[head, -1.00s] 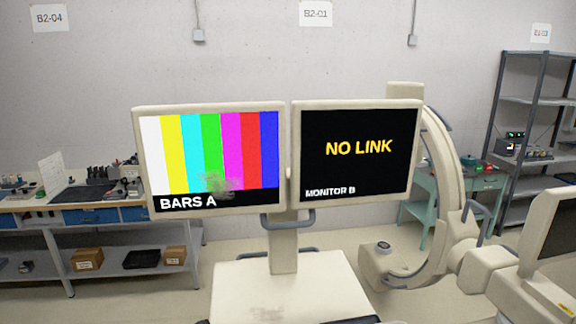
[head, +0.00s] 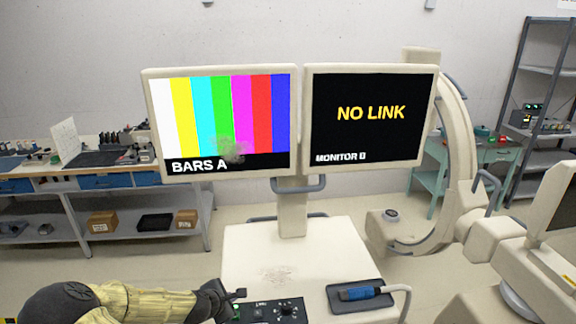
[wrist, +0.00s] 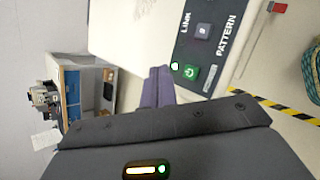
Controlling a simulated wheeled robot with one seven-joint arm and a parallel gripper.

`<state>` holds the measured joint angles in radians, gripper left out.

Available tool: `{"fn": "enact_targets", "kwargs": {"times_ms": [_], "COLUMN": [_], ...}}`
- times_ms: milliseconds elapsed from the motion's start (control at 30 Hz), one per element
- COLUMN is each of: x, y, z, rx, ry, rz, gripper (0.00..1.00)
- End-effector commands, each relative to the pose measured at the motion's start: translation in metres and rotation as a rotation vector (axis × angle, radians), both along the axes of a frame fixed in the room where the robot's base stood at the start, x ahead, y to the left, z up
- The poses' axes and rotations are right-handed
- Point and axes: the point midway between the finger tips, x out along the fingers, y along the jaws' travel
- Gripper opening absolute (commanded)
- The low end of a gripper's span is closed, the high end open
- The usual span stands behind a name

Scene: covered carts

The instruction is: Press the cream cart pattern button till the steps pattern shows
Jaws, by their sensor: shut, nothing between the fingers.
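The cream cart (head: 240,245) carries two monitors. The left monitor (head: 225,120) shows colour bars labelled BARS A, with a smudge low on it. The right monitor (head: 370,115) reads NO LINK, MONITOR B. A dark control panel (head: 262,313) with a dial sits at the cart top's front, partly cut off. In the wrist view it (wrist: 182,52) bears LINK and PATTERN lettering, a green button (wrist: 190,72), a dark grey button (wrist: 203,31) and a small lit lamp. My gripper (head: 239,294) is shut and empty at the panel's left end, beside the green button; contact cannot be told.
A dark tray (head: 384,303) with a blue plug (head: 358,294) and pale cable lies right of the panel. A cream C-shaped arm (head: 455,150) stands behind on the right. A workbench (head: 90,185) is at the left.

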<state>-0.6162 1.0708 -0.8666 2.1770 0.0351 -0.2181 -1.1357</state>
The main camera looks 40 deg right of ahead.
Motion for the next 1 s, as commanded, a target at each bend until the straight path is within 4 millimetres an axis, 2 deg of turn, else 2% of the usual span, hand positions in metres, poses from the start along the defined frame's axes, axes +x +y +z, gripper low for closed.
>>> {"fn": "enact_targets", "kwargs": {"times_ms": [233,467,700,1000], "x": [-0.028,-0.066,-0.102,-0.154], "y": [0.014,0.053,0.094,0.131], "z": [-0.007,0.002,0.035,0.087], "rx": [0.202,0.504,0.754,0.948], "ry": [-0.051,-0.121,-0.176,-0.245], "rz": [-0.201,-0.510,-0.782,-1.046], "gripper": [0.00,0.00,0.00,0.00]}}
